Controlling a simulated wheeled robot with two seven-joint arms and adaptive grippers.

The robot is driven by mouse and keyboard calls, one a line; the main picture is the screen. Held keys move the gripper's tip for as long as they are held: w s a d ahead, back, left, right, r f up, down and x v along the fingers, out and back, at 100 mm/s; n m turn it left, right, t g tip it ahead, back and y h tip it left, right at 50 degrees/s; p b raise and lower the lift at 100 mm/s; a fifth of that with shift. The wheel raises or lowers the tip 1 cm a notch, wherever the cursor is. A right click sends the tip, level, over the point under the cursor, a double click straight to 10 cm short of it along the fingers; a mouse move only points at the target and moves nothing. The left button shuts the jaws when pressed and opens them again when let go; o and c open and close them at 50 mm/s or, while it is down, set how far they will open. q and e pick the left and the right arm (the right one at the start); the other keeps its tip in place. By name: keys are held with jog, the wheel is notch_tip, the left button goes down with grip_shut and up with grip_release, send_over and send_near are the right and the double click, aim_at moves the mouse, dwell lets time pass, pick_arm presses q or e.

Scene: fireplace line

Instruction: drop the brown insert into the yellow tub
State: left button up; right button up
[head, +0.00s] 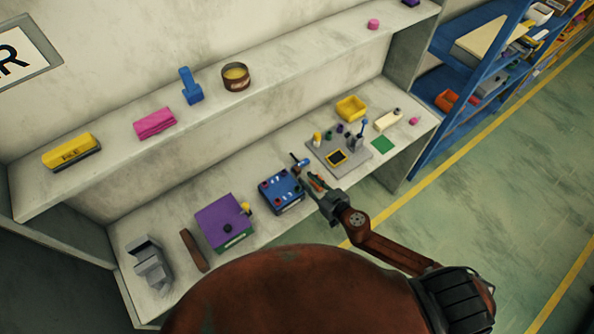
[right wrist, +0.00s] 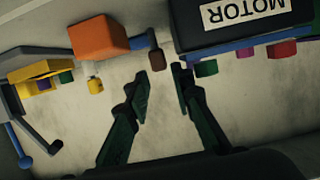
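The yellow tub (head: 351,108) stands on the lower shelf, behind the grey board. My right gripper (head: 312,180) is over that shelf, just right of the blue box, with the tub farther back and right. In the right wrist view its two dark fingers (right wrist: 162,74) are apart with nothing between them. A small brown piece (right wrist: 157,58), which looks like the brown insert, is just beyond the fingertips, beside a blue-grey part; I cannot tell whether they join. I cannot clearly pick it out in the head view. My left gripper is out of view.
The blue box (head: 281,191) stands close left of my right gripper; the right wrist view shows a MOTOR label (right wrist: 257,12). An orange block (right wrist: 98,38) is near the fingers. The grey board (head: 326,153) holds several small parts. A purple box (head: 222,222) stands farther left.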

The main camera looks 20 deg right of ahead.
aim_at(298, 170)
jog(key=shift+r+p+x, duration=0.2)
jog(key=shift+p+x, duration=0.05)
jog(key=shift+x, duration=1.3)
jog(key=shift+r+p+x, duration=0.2)
jog(key=shift+p+x, duration=0.05)
jog(key=shift+x, duration=1.25)
jog(key=shift+w, duration=0.1)
jog(key=shift+d, duration=0.1)
jog(key=shift+c, duration=0.2)
grip_shut()
